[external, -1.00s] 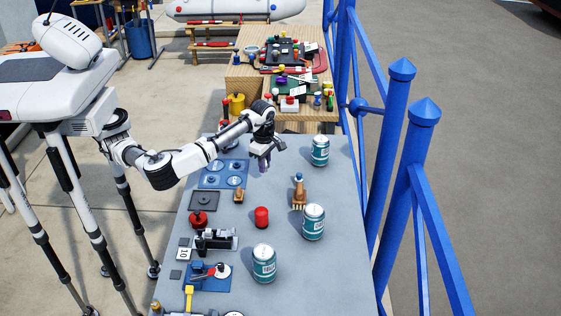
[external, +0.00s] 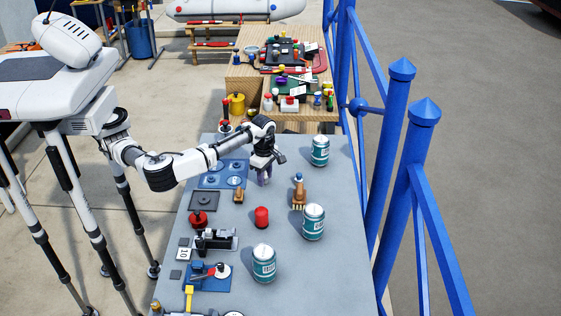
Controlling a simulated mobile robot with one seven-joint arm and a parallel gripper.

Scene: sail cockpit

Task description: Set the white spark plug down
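My gripper (external: 264,178) points down over the grey tabletop (external: 330,260), close to its surface, left of the farthest teal can. Its fingers are small and dark in this view, so I cannot tell whether they are open or shut. I cannot make out a white spark plug; it may be hidden at or between the fingers.
Teal cans stand at the far right (external: 320,151), mid right (external: 314,222) and front (external: 264,263). A wooden-handled brush (external: 299,192) and a red cylinder (external: 261,217) stand nearer. Blue panels (external: 222,174) lie left. A blue railing (external: 400,170) runs along the right.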

